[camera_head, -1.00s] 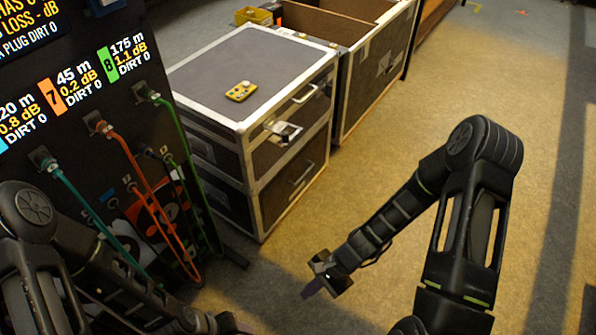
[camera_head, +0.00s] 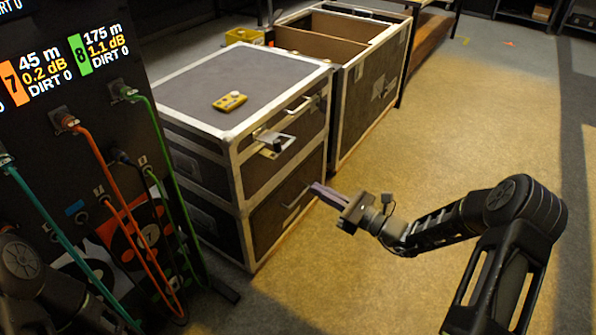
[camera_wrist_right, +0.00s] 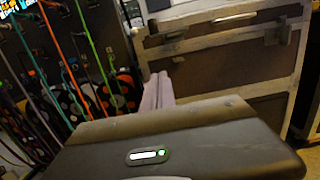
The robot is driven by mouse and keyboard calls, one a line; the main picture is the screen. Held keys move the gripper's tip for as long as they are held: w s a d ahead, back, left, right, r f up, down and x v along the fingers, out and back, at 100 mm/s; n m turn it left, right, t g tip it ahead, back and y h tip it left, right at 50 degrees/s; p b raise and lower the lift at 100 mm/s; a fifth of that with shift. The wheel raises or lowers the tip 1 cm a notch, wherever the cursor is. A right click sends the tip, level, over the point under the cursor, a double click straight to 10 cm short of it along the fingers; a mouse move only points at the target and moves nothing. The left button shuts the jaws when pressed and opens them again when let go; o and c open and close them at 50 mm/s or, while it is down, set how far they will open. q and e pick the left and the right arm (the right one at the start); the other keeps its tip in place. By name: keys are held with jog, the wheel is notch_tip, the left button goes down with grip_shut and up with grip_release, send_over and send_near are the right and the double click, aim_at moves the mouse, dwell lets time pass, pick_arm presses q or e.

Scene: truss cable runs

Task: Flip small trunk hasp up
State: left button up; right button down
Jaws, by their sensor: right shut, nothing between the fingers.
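The small trunk (camera_head: 226,92) is a dark case with pale metal edges, standing on a second dark case section. A silver hasp (camera_head: 272,141) sticks out from its front face, near the upper edge; I cannot tell its exact angle. My right gripper (camera_head: 317,188) is shut and empty. Its pale purple fingers point left toward the lower case front, below and right of the hasp, with no clear contact. The fingers also show in the right wrist view (camera_wrist_right: 157,92), in front of the case. My left gripper is out of view; only part of that arm shows lower left.
A yellow device (camera_head: 230,101) lies on the trunk's lid. A bar handle (camera_head: 297,105) sits right of the hasp, another on the lower case. A larger open crate (camera_head: 378,85) stands behind. A dark panel with coloured cables (camera_head: 90,150) is at left. Floor at right is clear.

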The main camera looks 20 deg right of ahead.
aim_at(280, 153)
jog(key=w+a+r+b, duration=0.1)
jog(key=w+a+r, duration=0.4)
jog(key=w, duration=0.3)
jog(key=shift+a, duration=0.85)
jog(key=shift+r, duration=0.1)
notch_tip(280, 153, up, 2)
jog(key=shift+r+p, duration=0.1)
jog(key=shift+p, duration=0.85)
jog(key=shift+f, duration=0.2)
